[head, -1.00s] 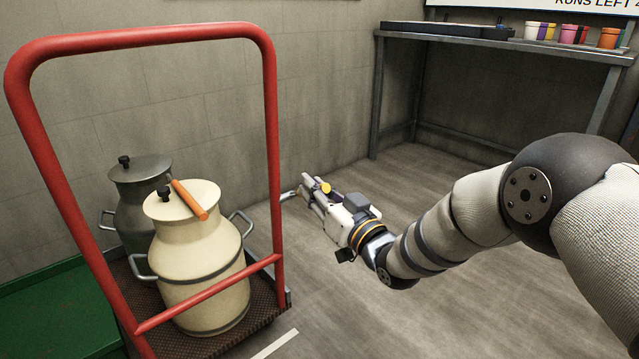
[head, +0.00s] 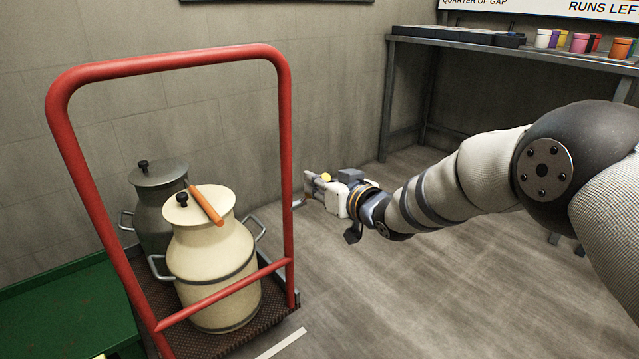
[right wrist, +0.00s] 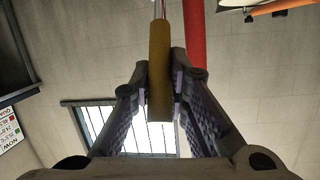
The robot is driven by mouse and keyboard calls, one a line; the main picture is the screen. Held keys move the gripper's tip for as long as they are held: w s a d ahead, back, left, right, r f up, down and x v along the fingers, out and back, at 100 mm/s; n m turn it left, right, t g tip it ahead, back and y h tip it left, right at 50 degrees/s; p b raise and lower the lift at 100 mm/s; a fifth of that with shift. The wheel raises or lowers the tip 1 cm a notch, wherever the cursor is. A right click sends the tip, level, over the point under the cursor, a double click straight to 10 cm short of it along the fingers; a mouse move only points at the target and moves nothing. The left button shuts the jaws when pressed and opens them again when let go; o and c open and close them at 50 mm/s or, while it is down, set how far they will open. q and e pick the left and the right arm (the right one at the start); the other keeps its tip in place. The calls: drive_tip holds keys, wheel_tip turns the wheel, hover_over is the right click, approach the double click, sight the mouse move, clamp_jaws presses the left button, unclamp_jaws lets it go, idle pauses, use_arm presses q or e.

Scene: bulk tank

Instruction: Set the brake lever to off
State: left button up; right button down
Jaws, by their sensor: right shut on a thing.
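The brake lever (head: 298,203) is a thin metal rod beside the right post of the red-framed cart (head: 284,160). Its yellow grip (head: 326,177) shows at my right gripper (head: 312,184). In the right wrist view the mustard-yellow grip (right wrist: 160,70) lies between the two fingers of the right gripper (right wrist: 162,85), which are shut on it. A metal rod runs on from the grip at the top of that view. The lever's pivot is not clear. My left gripper is not in view.
A cream milk can (head: 215,265) with an orange stick (head: 207,205) on top and a grey can (head: 160,205) stand on the cart. A green platform (head: 65,310) is at left. A bench (head: 480,45) with coloured pots stands at back right. The floor between is clear.

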drive_tip(key=shift+d+f, duration=0.1)
drive_tip(key=c, duration=1.5)
unclamp_jaws()
drive_tip(key=shift+c, duration=0.2)
